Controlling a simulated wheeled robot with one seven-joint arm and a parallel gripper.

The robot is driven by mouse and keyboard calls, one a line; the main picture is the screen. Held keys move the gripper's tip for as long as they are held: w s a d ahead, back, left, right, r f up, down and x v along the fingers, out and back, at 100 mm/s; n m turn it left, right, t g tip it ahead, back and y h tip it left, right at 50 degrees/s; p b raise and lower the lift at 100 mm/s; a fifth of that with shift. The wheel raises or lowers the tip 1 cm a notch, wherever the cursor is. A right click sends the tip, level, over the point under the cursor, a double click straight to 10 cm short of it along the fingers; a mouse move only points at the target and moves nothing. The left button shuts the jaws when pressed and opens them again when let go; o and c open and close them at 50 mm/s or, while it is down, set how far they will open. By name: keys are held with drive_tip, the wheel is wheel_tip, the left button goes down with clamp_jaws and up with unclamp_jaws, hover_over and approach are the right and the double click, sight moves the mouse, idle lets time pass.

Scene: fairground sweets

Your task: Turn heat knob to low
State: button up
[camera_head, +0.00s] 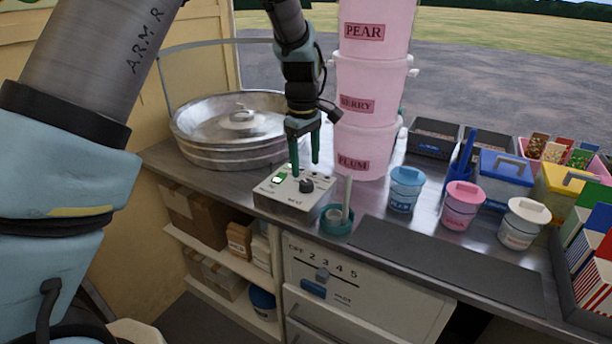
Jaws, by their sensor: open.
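A grey control box (290,200) sits at the counter's front edge. The black heat knob (306,186) is on the right of its top face; its pointer setting is too small to read. A lit green switch (279,179) is to its left. My gripper (306,168) points down over the box, its two green fingers apart and empty. The fingertips are just above or beside the knob; I cannot tell if they touch it.
A large metal pan (215,130) stands to the left. Stacked pink tubs (365,130) stand close behind. A teal cup (335,222) holding a pale stick is right beside the box. Blue (405,188), pink and white tubs line the counter. A dark mat (450,262) is bare.

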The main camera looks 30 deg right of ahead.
sight(306, 182)
wheel_tip(306, 182, down, 6)
drive_tip(key=shift+r+p, duration=0.15)
drive_tip(key=shift+p, duration=0.4)
drive_tip(key=shift+c, duration=0.3)
clamp_jaws()
